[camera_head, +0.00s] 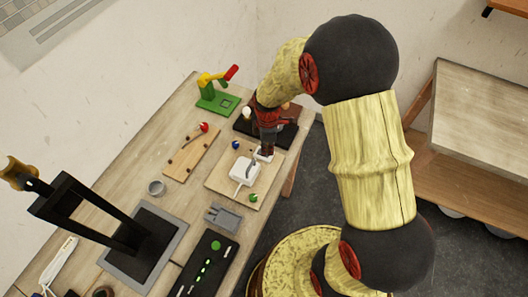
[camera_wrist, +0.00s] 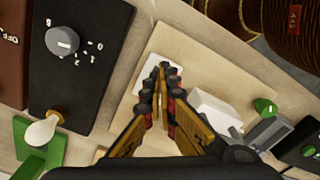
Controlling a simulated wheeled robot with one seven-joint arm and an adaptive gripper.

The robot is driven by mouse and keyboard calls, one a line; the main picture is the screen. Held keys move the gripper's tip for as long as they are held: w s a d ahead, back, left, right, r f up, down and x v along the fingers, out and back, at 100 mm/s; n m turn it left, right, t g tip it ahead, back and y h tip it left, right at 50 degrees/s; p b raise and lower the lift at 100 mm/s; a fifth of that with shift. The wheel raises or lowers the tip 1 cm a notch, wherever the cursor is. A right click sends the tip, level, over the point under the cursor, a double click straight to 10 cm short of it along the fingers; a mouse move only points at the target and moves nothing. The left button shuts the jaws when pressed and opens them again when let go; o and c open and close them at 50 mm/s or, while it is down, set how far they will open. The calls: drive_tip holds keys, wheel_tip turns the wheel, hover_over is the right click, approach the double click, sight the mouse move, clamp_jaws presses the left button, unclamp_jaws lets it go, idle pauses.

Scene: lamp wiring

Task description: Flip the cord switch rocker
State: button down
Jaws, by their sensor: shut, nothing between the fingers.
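A flat white piece, apparently the cord switch (camera_wrist: 146,84), lies on a pale wooden board (camera_wrist: 205,65). In the head view it shows as a small white shape (camera_head: 260,157) at the board's far right edge. My gripper (camera_wrist: 158,72) is shut and empty, with its fingertips over the white piece; I cannot tell whether they touch it. The fingers hide much of the piece, and the rocker's position cannot be made out. My gripper (camera_head: 265,148) points down there in the head view.
A white box (camera_head: 243,172) stands on the same board, close to my gripper. A black panel with a grey dial (camera_wrist: 62,40) and a bulb (camera_wrist: 42,132) are near. A green knob (camera_head: 253,197) is at the board's front. A black stand (camera_head: 90,205) rises at the left.

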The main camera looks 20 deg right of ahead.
drive_tip(key=shift+f, duration=0.15)
drive_tip(key=shift+r+p, duration=2.45)
drive_tip(key=shift+r, duration=1.15)
drive_tip(key=shift+s+f+m, duration=0.1)
drive_tip(key=shift+s+m, duration=0.2)
drive_tip(key=shift+m, duration=0.7)
drive_tip(key=s+r+m+t+b, duration=0.5)
drive_tip(key=s+r+m+b, duration=0.4)
drive_tip(key=s+r, duration=1)
drive_tip(key=r+m, duration=0.1)
drive_tip(key=m, duration=0.3)
drive_tip(key=shift+a+t, duration=0.3)
drive_tip(key=shift+a, duration=0.1)
